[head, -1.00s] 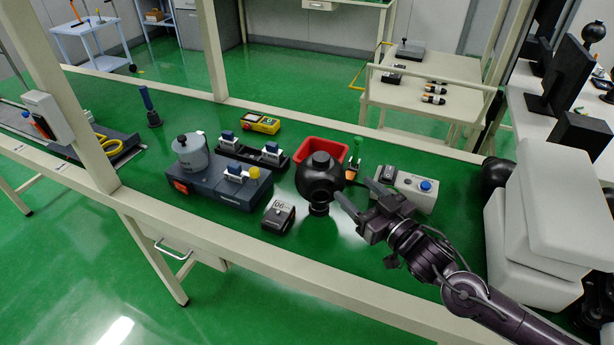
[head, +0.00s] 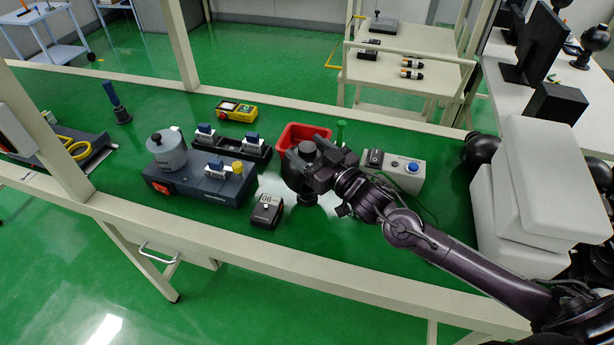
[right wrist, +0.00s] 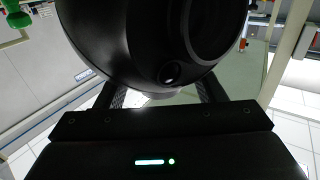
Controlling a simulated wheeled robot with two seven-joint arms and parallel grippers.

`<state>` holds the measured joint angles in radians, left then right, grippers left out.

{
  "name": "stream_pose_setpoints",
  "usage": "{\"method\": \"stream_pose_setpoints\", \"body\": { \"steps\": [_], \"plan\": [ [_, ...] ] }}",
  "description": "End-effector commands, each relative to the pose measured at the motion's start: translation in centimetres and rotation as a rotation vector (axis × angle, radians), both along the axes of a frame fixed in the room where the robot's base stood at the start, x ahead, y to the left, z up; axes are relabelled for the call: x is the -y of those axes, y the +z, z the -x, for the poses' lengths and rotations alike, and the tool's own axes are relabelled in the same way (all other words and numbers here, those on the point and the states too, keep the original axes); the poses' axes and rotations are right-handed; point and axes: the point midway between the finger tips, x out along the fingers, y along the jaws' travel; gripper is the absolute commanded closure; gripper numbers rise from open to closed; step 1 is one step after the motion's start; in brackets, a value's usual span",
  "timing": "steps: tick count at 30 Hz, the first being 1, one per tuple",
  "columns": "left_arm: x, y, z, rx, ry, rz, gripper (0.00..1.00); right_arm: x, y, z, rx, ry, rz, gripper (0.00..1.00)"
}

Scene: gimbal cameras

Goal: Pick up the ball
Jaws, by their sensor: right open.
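The ball, a black sphere with a round knob on top and a small dark foot, stands on the green bench (head: 346,235); its knob (head: 307,151) shows above my gripper in the head view. In the right wrist view the ball (right wrist: 150,40) fills the upper middle, with a dark ring and small lens on its side. My right gripper (head: 298,172) is at the ball, its open fingers reaching to either side. The fingers are partly hidden behind the ball in the right wrist view, so contact cannot be told. My left gripper is out of view.
A red bin (head: 298,133) stands just behind the ball. A small black box marked 06 (head: 266,211) and a blue-grey device (head: 208,185) are at the left. White boxes (head: 545,180) stand at the right end.

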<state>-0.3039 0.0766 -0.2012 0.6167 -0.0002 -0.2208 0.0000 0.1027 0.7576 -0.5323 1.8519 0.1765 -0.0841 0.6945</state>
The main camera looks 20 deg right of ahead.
Motion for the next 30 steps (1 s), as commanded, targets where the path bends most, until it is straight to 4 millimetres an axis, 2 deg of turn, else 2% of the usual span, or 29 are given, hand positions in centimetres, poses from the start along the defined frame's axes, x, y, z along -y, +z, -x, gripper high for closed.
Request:
{"method": "stream_pose_setpoints", "body": {
  "steps": [4,10,24,25,30],
  "plan": [
    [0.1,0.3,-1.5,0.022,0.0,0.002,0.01,-0.4,0.0,-0.8,0.0,0.001,0.0,0.37],
    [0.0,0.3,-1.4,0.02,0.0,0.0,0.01,-0.4,-0.1,-0.8,-0.001,0.001,0.001,0.37],
    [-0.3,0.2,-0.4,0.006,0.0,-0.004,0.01,-0.4,-0.1,-0.8,-0.001,0.001,0.001,0.97],
    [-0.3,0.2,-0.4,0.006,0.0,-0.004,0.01,-0.4,-0.1,-0.8,-0.001,0.001,0.001,1.0],
    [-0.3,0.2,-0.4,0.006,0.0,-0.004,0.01,-0.3,0.2,-0.8,0.003,0.001,0.0,1.0]
  ]
}}
